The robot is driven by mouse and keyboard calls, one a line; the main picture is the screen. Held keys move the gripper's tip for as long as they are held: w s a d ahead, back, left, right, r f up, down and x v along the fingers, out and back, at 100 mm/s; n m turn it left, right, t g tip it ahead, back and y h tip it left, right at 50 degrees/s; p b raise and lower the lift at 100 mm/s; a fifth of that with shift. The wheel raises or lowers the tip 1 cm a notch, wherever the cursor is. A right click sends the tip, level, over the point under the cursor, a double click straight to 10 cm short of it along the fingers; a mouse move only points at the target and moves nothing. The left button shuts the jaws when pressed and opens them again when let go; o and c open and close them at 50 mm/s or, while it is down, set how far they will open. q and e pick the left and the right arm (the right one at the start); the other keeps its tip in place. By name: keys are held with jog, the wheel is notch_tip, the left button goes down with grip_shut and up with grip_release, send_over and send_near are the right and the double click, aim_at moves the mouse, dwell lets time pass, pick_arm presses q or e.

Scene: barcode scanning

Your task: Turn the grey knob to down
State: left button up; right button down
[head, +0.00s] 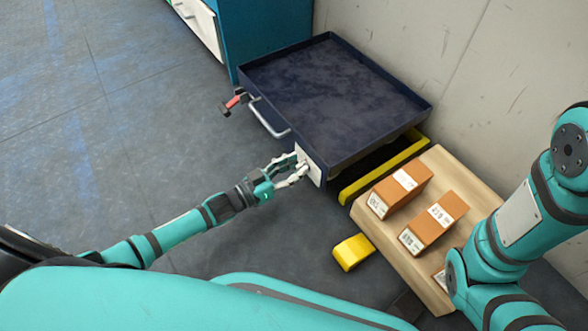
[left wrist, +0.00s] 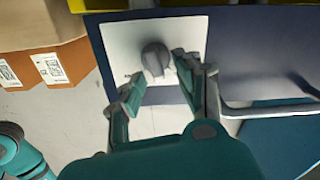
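The grey knob (left wrist: 155,58) sits on a white square plate (left wrist: 122,44) on the dark blue front of the cart. The plate also shows in the head view (head: 311,165), where my fingers largely hide the knob. My left gripper (head: 298,172) reaches the plate from the left. In the left wrist view its fingers (left wrist: 158,74) are spread apart, one to the lower left of the knob and one close to its right side. I cannot tell whether either finger touches the knob. My right gripper is not in view.
A metal handle (head: 268,118) and a red-tipped part (head: 235,101) are on the cart's front, left of the plate. A pallet (head: 425,275) with brown boxes (head: 402,188) and a yellow block (head: 352,252) are to the right. Floor at left is clear.

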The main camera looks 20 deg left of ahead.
pick_arm(q)
grip_shut()
dwell(0.4)
